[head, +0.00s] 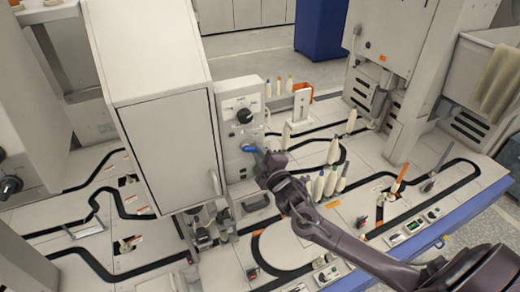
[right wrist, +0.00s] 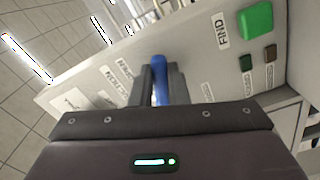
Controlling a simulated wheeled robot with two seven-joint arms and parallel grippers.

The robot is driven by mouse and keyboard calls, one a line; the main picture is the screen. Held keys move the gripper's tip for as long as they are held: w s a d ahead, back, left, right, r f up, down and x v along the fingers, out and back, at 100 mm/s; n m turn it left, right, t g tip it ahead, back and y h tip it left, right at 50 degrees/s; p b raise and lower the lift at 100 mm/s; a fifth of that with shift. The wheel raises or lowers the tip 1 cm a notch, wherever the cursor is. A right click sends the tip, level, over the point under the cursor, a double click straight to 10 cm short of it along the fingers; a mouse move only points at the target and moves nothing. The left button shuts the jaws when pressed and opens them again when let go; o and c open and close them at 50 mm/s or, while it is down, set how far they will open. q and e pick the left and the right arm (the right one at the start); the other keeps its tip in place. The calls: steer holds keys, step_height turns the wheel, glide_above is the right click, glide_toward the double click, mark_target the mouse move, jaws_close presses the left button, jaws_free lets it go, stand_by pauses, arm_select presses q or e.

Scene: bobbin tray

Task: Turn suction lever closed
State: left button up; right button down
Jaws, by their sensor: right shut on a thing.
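The suction lever, a blue handle (head: 249,148), sits on the front of a pale control panel (head: 240,108) beside the large white cabinet. My right gripper (head: 262,152) reaches it from the lower right and is shut on it. In the right wrist view the blue lever (right wrist: 159,68) stands between the two dark fingers of the gripper (right wrist: 161,86). The fingers hide its lower part and its pivot. I cannot tell the lever's exact angle. My left gripper is not in view.
In the right wrist view a green square button (right wrist: 256,20) and smaller buttons lie right of the lever on the panel. A black knob (head: 244,115) sits above the lever in the head view. The white cabinet (head: 165,140) blocks the left.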

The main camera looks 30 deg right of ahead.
steer(key=shift+a+f+m+p, duration=0.45)
steer(key=shift+a+m, duration=0.1)
steer(key=shift+m, duration=1.75)
steer(key=shift+a+f+m+p, duration=0.4)
steer(key=shift+a+m, duration=0.15)
steer(key=shift+m, duration=1.75)
steer(key=shift+a+f+m+p, duration=0.45)
steer(key=shift+a+m, duration=0.1)
steer(key=shift+m, duration=1.75)
steer(key=c, duration=1.4)
jaws_free()
steer(key=shift+w, duration=0.1)
steer(key=shift+r, duration=0.1)
steer(key=s, duration=0.7)
steer(key=shift+s+a+b, duration=0.25)
steer(key=shift+s+b, duration=0.05)
steer(key=shift+s, duration=0.1)
